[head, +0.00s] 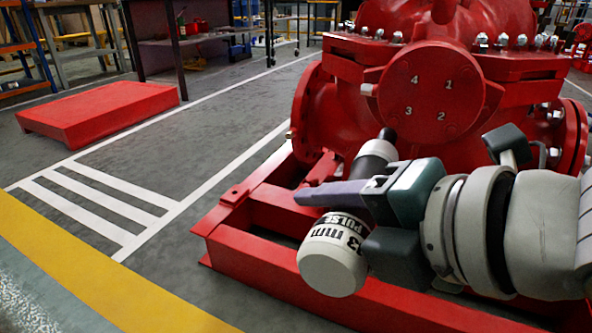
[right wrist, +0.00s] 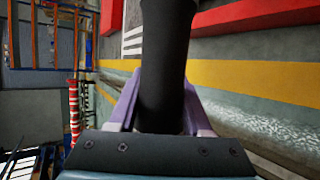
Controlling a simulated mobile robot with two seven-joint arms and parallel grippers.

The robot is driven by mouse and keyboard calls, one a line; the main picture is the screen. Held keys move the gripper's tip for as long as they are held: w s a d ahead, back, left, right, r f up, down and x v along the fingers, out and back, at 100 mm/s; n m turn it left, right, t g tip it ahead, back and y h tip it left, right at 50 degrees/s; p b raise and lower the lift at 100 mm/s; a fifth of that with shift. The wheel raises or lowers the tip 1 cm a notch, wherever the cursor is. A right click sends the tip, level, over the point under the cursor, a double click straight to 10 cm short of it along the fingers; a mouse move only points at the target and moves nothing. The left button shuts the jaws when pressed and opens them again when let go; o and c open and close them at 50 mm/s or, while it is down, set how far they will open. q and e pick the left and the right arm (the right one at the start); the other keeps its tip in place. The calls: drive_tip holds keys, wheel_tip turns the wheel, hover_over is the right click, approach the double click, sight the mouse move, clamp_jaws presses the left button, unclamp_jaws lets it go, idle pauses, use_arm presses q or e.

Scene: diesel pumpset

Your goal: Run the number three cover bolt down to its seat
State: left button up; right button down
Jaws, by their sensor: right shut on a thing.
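The round red cover (head: 430,75) carries the white numbers 1 to 4; the number 3 (head: 409,111) is at its lower left. My right gripper (head: 340,195) is shut around a white and black power tool (head: 333,255) marked "PULSE". The tool's dark narrow nose (head: 387,134) points up toward the cover's lower-left edge, below the 3. I cannot tell whether it touches anything. The number three bolt is not discernible. In the right wrist view the tool's dark body (right wrist: 165,70) stands between the two purple fingers. My left gripper is not in view.
The red pump casing (head: 325,110) stands on a red base frame (head: 265,275), close behind and below my right gripper. A low red platform (head: 98,110) lies at the left. Grey floor with white and yellow lines is clear between. Workbenches stand at the back.

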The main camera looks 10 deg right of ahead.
drive_tip(key=shift+r, duration=0.15)
drive_tip(key=shift+r+p, duration=0.15)
drive_tip(key=shift+p, duration=0.4)
drive_tip(key=shift+w+d, duration=0.15)
drive_tip(key=shift+w, duration=0.05)
drive_tip(key=shift+w+d+p, duration=0.35)
drive_tip(key=shift+w+d, duration=0.25)
drive_tip(key=shift+w, duration=0.25)
drive_tip(key=shift+w+d+p, duration=0.3)
drive_tip(key=shift+w+d, duration=0.25)
drive_tip(key=shift+w, duration=0.3)
drive_tip(key=shift+p, duration=0.75)
drive_tip(key=shift+w+d, duration=0.2)
drive_tip(key=shift+w, duration=0.15)
drive_tip(key=shift+s+a+p, duration=0.1)
drive_tip(key=shift+s+p, duration=0.05)
drive_tip(key=shift+p, duration=0.45)
